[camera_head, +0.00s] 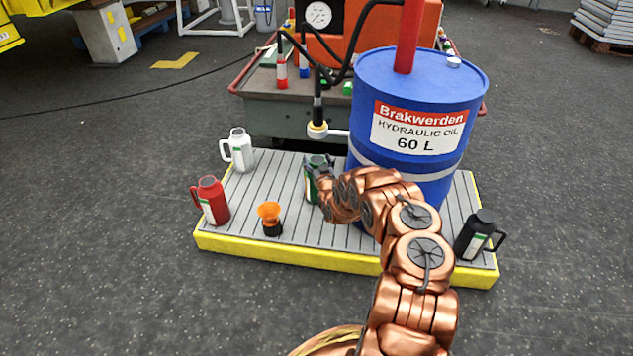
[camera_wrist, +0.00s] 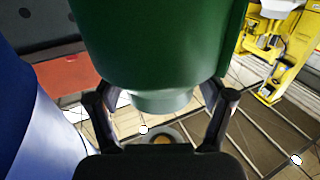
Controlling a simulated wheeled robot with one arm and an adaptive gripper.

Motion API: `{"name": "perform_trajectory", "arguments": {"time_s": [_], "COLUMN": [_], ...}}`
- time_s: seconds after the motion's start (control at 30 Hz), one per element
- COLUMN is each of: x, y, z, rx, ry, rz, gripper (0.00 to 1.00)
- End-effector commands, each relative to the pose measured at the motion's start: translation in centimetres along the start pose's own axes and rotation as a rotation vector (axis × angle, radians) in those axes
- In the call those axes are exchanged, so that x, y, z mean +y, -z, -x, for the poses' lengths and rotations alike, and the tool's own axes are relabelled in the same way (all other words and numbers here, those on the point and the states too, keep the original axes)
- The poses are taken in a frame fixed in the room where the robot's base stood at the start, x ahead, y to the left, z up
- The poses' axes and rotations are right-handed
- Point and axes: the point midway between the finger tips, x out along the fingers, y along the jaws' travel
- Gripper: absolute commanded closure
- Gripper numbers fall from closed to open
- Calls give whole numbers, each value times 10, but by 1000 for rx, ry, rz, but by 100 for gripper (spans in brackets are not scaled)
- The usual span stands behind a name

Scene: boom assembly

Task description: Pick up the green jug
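The green jug (camera_head: 313,182) stands on the grey slatted platform (camera_head: 282,205), just left of the blue barrel. In the head view my gripper (camera_head: 322,178) is at the jug and covers part of it. In the wrist view the green jug (camera_wrist: 160,50) fills the upper middle, very close to the camera. The two dark fingers of my gripper (camera_wrist: 163,100) stand wide apart, one on each side of the jug's narrower end. Their very tips are partly hidden by the jug, so contact is not clear.
The blue barrel (camera_head: 420,100) stands close on the right of my gripper. A white jug (camera_head: 240,152), a red jug (camera_head: 212,200), an orange-topped item (camera_head: 269,215) and a black jug (camera_head: 475,236) stand on the platform. A machine (camera_head: 300,110) is behind it.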

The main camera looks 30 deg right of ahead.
Motion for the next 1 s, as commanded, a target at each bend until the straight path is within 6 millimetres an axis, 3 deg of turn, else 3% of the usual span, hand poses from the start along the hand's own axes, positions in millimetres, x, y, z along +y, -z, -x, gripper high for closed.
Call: {"name": "perform_trajectory", "arguments": {"time_s": [0.07, 0.7, 1.0], "x": [0, 0, -1], "y": [0, 0, 2], "z": [0, 0, 0], "rx": [0, 1, 2], "ry": [0, 1, 1], "rz": [0, 0, 0], "gripper": [32, 99, 100]}}
